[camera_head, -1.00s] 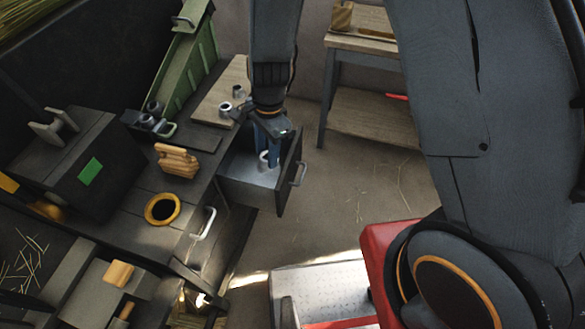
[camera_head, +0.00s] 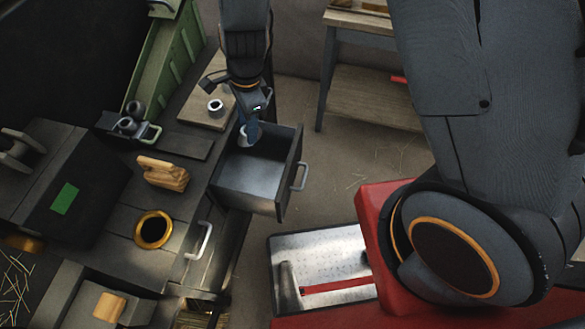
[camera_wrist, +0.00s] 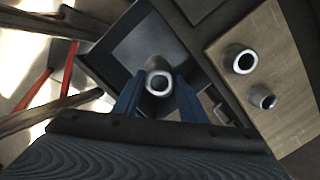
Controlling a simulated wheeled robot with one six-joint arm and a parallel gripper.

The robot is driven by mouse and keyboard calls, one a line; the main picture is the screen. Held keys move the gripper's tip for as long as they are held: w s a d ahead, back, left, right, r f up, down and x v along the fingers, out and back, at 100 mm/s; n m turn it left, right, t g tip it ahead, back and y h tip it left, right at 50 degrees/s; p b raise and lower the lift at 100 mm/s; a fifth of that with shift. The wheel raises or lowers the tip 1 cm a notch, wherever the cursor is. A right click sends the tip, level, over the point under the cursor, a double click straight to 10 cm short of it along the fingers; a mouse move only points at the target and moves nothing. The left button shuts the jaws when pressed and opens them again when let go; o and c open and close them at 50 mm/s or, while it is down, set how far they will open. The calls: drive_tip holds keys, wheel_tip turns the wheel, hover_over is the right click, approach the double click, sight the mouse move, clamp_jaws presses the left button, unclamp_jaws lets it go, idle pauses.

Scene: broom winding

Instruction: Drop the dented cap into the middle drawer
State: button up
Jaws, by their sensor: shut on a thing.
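My gripper (camera_head: 250,136) is shut on a pale metal cap (camera_wrist: 158,82), gripped between its two blue fingers. The held cap also shows in the head view (camera_head: 243,138), at the left inner edge of an open drawer (camera_head: 262,198). No dent is clear on it. The drawer is pulled out of the workbench, and its visible floor is bare; the wrist view shows it beyond the fingers (camera_wrist: 115,50). Two more caps stand on a wooden board in the wrist view, one rounder (camera_wrist: 243,62) and one uneven-looking (camera_wrist: 262,97). Only one is clear in the head view (camera_head: 215,107).
The drawer's handle (camera_head: 300,177) juts right. The bench carries a wooden block (camera_head: 163,173), a yellow-rimmed hole (camera_head: 153,230), dark cylinders (camera_head: 130,124) and a green bin (camera_head: 163,70). A wooden side table (camera_head: 370,95) stands behind.

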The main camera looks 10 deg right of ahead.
wheel_tip(320, 180, down, 6)
drive_tip(key=b, duration=0.6)
drive_tip(key=shift+r, duration=0.2)
drive_tip(key=o, duration=1.2)
drive_tip(key=shift+w+d+r, duration=0.1)
drive_tip(key=shift+d+r, duration=0.05)
drive_tip(key=shift+r, duration=1.15)
drive_tip(key=shift+s+d+r, duration=0.1)
drive_tip(key=shift+d+r, duration=0.1)
drive_tip(key=shift+r, duration=1.1)
drive_tip(key=shift+w+d+r, duration=0.1)
drive_tip(key=shift+d+r, duration=0.05)
drive_tip(key=shift+r, duration=1.15)
drive_tip(key=s+d+r+n, duration=0.1)
drive_tip(key=d+r+n, duration=0.2)
drive_tip(key=d, duration=0.4)
drive_tip(key=s+d+r+n+t+h, duration=0.1)
drive_tip(key=d+r+n, duration=0.1)
drive_tip(key=d+n, duration=0.4)
drive_tip(key=s+d+r+n, duration=0.1)
drive_tip(key=d+r+n, duration=0.2)
drive_tip(key=d, duration=0.7)
drive_tip(key=shift+r+n+t, duration=0.3)
drive_tip(key=shift+n+t, duration=0.1)
drive_tip(key=shift+n, duration=0.8)
